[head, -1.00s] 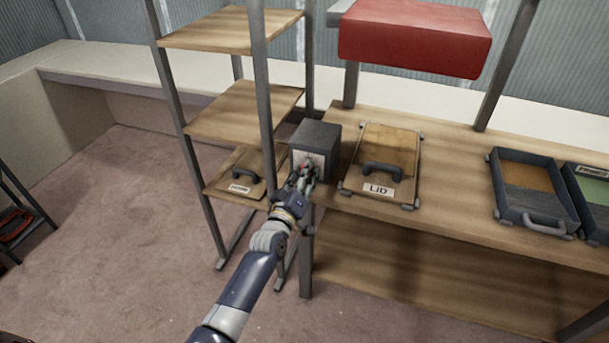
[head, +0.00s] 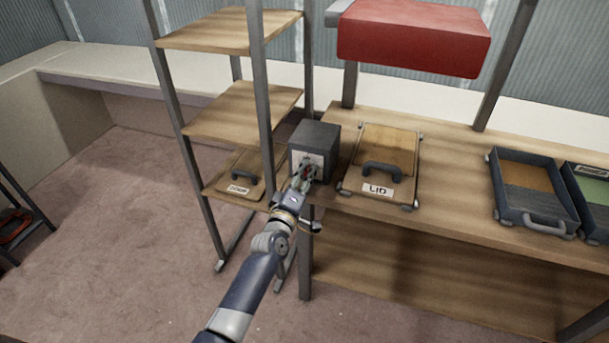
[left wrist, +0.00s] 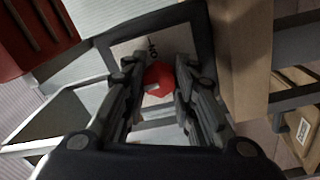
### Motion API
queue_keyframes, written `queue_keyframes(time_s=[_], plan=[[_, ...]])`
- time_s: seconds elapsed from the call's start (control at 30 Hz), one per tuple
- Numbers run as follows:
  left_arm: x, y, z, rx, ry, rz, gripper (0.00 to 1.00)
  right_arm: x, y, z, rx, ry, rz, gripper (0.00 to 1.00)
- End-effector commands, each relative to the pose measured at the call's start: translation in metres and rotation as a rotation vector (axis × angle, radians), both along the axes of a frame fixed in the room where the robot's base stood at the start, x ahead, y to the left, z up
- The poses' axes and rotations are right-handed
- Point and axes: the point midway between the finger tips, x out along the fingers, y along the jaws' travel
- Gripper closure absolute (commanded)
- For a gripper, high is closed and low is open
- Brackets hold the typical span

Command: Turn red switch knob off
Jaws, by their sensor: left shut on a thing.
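The grey switch box (head: 317,136) stands at the left end of the wooden bench, its pale front plate facing me. The red knob (left wrist: 158,79) sits on that plate in the left wrist view, between the two fingers of my left gripper (left wrist: 153,88). In the head view my left gripper (head: 305,172) reaches the front of the box and mostly covers the knob. It is shut on the knob. The knob's exact angle is hard to read. My right gripper is not in view.
A wooden board marked LID (head: 398,143) lies on the bench just right of the box. A shelf rack (head: 258,80) with a thin upright stands close on the left. A red hood (head: 414,38) hangs above. Trays (head: 534,190) lie further right.

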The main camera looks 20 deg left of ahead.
Motion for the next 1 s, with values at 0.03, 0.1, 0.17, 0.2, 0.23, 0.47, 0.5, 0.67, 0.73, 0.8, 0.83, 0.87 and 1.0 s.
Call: queue_keyframes(time_s=[0.03,0.1,0.17,0.2,0.23,0.47,0.5,0.67,0.73,0.8,0.83,0.87,1.0], plan=[[0.0,0.0,-0.001,-0.003,0.002,0.001,0.98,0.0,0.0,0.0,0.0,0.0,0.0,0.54],[0.0,0.0,-0.001,-0.003,0.002,0.0,0.98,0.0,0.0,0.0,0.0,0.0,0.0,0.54],[0.0,0.0,-0.001,-0.003,0.002,0.0,0.98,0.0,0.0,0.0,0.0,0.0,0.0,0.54],[0.0,0.0,-0.001,-0.003,0.002,0.0,0.98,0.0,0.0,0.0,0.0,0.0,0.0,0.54],[0.0,0.0,-0.001,-0.003,0.002,0.0,0.98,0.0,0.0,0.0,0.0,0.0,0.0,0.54],[0.0,0.0,-0.001,-0.001,0.001,0.0,0.54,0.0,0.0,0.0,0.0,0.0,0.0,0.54],[0.0,0.0,-0.001,-0.001,0.001,0.0,0.54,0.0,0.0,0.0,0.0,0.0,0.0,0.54],[0.0,0.0,-0.001,-0.001,0.001,0.0,0.54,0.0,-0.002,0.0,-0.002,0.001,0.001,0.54],[-0.003,0.0,-0.001,-0.001,0.001,-0.001,0.54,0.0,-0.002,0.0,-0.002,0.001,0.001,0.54],[-0.008,0.0,-0.002,-0.001,0.002,0.0,0.54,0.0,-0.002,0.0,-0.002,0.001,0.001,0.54],[-0.012,0.0,-0.002,-0.001,0.001,-0.001,0.54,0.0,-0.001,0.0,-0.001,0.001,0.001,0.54],[-0.016,0.0,-0.002,-0.002,0.002,0.0,0.54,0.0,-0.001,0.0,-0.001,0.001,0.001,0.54],[-0.041,0.001,-0.004,-0.002,0.004,-0.001,0.54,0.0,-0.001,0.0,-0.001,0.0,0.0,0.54]])
